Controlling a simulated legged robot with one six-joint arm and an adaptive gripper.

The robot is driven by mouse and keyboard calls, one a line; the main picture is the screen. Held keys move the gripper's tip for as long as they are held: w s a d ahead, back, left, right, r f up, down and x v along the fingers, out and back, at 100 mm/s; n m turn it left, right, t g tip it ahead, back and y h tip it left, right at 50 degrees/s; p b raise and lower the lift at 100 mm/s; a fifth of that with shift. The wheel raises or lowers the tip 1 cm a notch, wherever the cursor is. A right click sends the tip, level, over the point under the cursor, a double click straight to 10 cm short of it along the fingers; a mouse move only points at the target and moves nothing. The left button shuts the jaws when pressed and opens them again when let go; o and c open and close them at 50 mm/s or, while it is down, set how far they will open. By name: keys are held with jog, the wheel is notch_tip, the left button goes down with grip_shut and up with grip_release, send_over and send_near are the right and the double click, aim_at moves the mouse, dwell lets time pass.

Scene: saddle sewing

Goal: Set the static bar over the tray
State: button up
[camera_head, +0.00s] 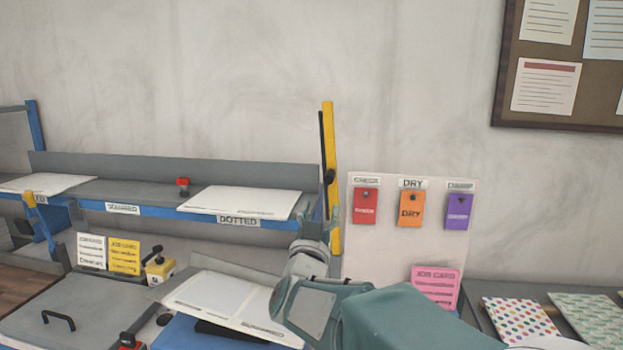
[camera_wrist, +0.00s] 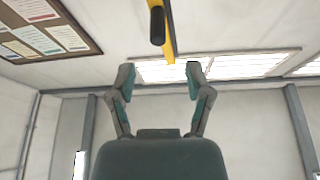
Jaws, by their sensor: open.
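A yellow bar (camera_head: 329,180) stands upright at the right end of the blue-edged shelf tray (camera_head: 150,213), which I take to be the static bar raised. Its black handle (camera_wrist: 157,26) and yellow length (camera_wrist: 169,38) show at the top of the wrist view. My gripper (camera_wrist: 159,76) is open and empty, its two fingers spread below the handle, apart from it in the picture. In the head view my arm rises in front of the bar's lower part and hides some of it. A white sheet (camera_head: 240,201) lies on the shelf tray above a DOTTED label.
A second, short yellow bar (camera_head: 35,212) is at the left. A lower stand holds a white board (camera_head: 225,300). A panel with red, orange and purple tags (camera_head: 410,208) stands right of the bar. Patterned sheets (camera_head: 521,317) lie at the right.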

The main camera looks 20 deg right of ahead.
aim_at(328, 179)
jog(key=x, duration=0.9)
jog(key=shift+w+a+r, duration=0.1)
jog(key=shift+w+a, duration=0.1)
jog(key=shift+a, duration=0.05)
jog(key=shift+w+d, duration=0.15)
jog(key=shift+d, duration=0.8)
jog(key=shift+a, duration=0.1)
grip_shut()
jog(key=shift+w+a, duration=0.1)
jog(key=shift+a, duration=0.15)
